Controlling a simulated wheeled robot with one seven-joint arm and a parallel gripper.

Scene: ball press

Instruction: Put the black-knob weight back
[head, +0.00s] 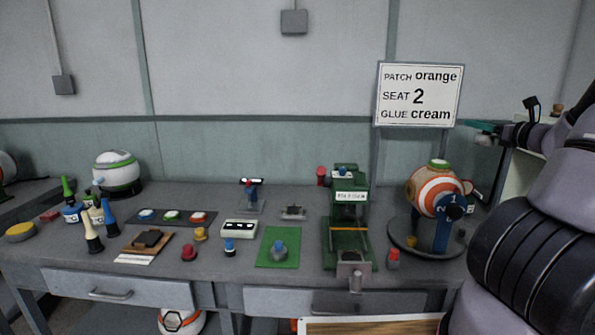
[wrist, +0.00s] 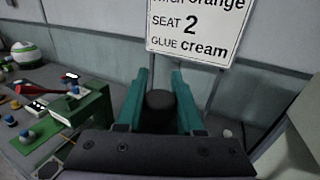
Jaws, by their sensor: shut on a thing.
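My gripper (wrist: 160,78) has its two teal fingers closed on either side of a dark round knob (wrist: 160,98), which I take for the black-knob weight. The weight's lower part is hidden behind the gripper body. In the head view my gripper (head: 484,134) is at the upper right, pointing left, raised above the table and in front of the sign's lower right. The weight is too small to make out there.
The table (head: 75,262) holds a green press (head: 347,235), a striped ball (head: 436,190) on a round stand, a green mat (head: 264,258) and several coloured-knob pieces. The sign (head: 418,95) stands behind. The air left of my gripper is free.

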